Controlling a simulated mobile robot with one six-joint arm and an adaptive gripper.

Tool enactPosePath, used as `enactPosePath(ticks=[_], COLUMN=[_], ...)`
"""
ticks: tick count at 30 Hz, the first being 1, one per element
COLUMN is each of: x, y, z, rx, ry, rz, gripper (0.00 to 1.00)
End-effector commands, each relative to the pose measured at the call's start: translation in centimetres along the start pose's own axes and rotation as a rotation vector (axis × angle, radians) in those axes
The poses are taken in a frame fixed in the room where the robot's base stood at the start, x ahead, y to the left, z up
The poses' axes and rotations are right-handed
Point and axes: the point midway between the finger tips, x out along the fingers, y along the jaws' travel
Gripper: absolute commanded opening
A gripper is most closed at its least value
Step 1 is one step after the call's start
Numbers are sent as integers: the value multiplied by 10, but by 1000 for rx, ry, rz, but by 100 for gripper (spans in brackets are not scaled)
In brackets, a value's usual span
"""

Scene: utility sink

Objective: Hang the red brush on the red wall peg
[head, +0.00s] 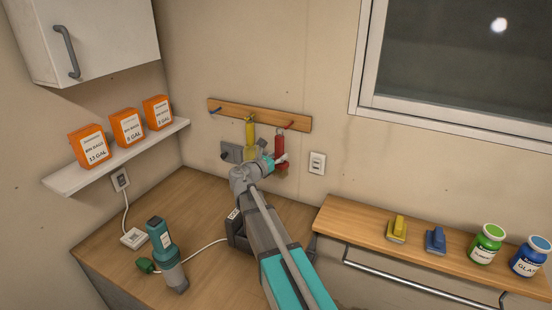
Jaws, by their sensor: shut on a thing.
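The wooden peg rail (231,109) is on the back wall. The red wall peg (289,125) sticks out near its right end. The red brush (280,147) is upright just below this peg, its top end close to it. I cannot tell whether the brush touches the peg or is looped over it. My gripper (280,160) is shut on the red brush at its lower part. The fingers and wrist hide some of the brush's lower end.
A yellow brush (250,132) hangs left of the red one. A blue peg (215,110) is bare. An outlet (317,163) is right of my gripper. Orange boxes (127,127) stand on a shelf. A teal flashlight-like tool (162,243) stands on the counter. Jars (487,244) stand at right.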

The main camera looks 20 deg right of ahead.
Motion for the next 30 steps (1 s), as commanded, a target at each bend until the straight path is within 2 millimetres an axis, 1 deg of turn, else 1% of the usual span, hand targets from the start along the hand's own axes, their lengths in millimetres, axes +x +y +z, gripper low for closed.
enactPosePath(ticks=[30], x=[43], y=[11], z=[-3], rx=[0], ry=[0], rz=[-1], gripper=[0])
